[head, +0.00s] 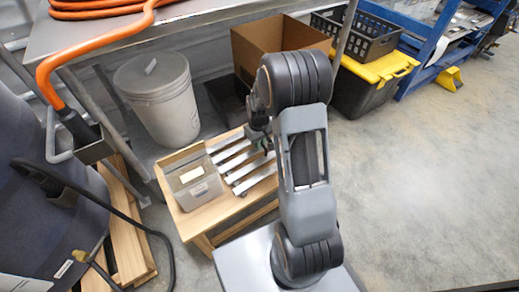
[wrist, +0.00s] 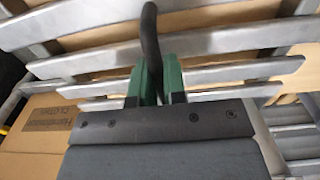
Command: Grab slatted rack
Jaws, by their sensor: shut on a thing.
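The slatted rack (head: 238,163) is a set of parallel silvery metal bars on the small wooden table (head: 188,226), right of a clear bin. In the wrist view the rack's slats (wrist: 215,40) run across the picture close in front of my gripper. My gripper (wrist: 155,85) has green fingers close together, with a dark curved bar (wrist: 150,35) rising between them. The fingers are shut on this bar, which appears to be part of the rack. In the head view my arm hides part of the gripper (head: 262,140) and the rack's right side.
A clear bin (head: 193,184) with a label stands on the table left of the rack. A lidded grey bucket (head: 160,98), a cardboard box (head: 250,50) and a yellow-lidded tote (head: 365,80) stand behind. Open floor lies to the right.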

